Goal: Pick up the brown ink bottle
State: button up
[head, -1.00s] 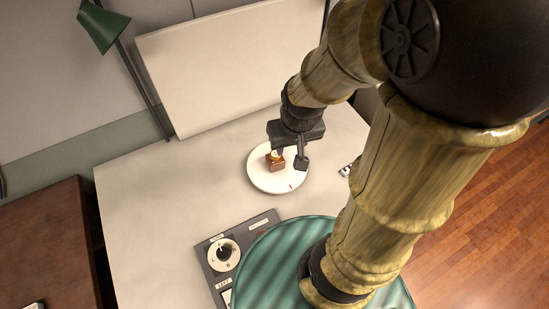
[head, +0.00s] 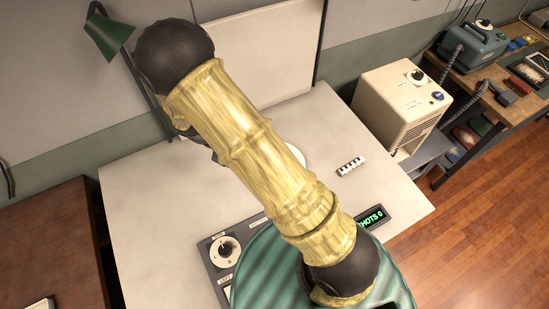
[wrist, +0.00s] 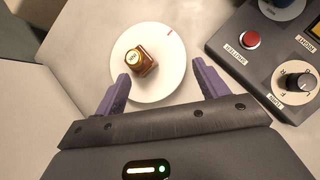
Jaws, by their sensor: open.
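The brown ink bottle (wrist: 143,61) has a pale round cap and stands on a white round plate (wrist: 175,67) in the wrist view. My gripper (wrist: 160,85) is open and empty. Its two purple fingers are spread, with the bottle ahead of them and between their lines, apart from both. In the head view only part of the plate's right edge (head: 296,154) shows; my arm hides the bottle and my gripper there.
A control box (wrist: 258,45) with a red button and a knob is right of the plate in the wrist view. A white panel (head: 255,55) stands behind the table (head: 130,200). A small black-and-white strip (head: 351,166) lies on the right. A beige machine (head: 400,100) stands farther right.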

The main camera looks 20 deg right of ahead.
jog(key=w+a+f+n+t+h+p, duration=0.1)
jog(key=w+a+f+n+t+h, duration=0.1)
jog(key=a+f+n+t+h, duration=0.1)
jog(key=a+f+n+h, duration=0.1)
jog(key=a+n+h, duration=0.1)
jog(key=n+h, duration=0.1)
jog(key=shift+w+a+f+t, duration=0.15)
jog(key=shift+a+f+t, duration=0.1)
jog(key=shift+a+t, duration=0.1)
jog(key=x, duration=1.2)
jog(key=shift+d+f+b, duration=0.1)
jog(key=shift+f+b, duration=0.05)
jog(key=shift+b, duration=0.25)
